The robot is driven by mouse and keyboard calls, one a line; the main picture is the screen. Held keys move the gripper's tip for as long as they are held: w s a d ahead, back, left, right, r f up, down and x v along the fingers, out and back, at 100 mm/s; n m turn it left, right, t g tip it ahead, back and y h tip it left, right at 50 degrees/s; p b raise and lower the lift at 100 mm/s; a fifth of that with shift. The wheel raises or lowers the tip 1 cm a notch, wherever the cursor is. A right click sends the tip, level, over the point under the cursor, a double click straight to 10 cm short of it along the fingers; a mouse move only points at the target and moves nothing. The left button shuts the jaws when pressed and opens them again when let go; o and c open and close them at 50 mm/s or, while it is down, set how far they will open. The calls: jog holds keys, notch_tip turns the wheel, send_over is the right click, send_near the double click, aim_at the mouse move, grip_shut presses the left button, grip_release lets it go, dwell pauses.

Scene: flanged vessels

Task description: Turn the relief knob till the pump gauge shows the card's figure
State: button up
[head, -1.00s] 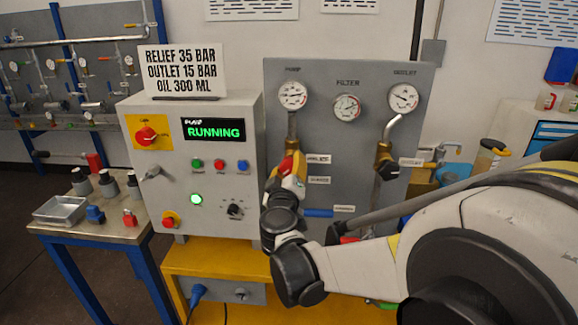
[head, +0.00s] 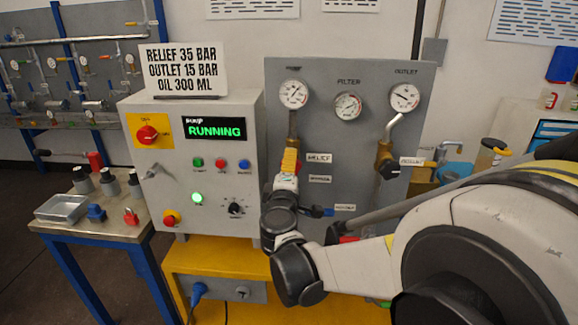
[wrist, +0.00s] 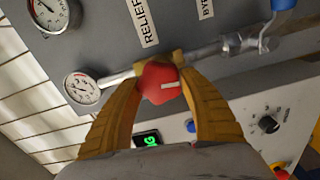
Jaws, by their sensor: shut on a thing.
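The card (head: 183,70) on top of the control box reads RELIEF 35 BAR, OUTLET 15 BAR, OIL 300 ML. The pump gauge (head: 293,94) is at the upper left of the grey panel; its needle lies diagonally, but its figures are too small to read. It also shows in the wrist view (wrist: 82,88). The red relief knob (wrist: 159,83), with a white mark, sits between the yellow fingers of my gripper (wrist: 160,88), which is shut on it. In the head view my gripper (head: 290,162) is below the pump gauge and hides the knob.
The filter gauge (head: 347,106) and outlet gauge (head: 404,97) are further right on the panel, with a black outlet knob (head: 389,169) below. The control box (head: 205,165) at left shows RUNNING.

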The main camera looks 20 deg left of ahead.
dwell(0.3)
jog(key=o, duration=1.2)
jog(key=shift+c, duration=0.2)
jog(key=shift+s, duration=0.1)
jog(key=v, duration=1.1)
jog(key=shift+s, duration=0.35)
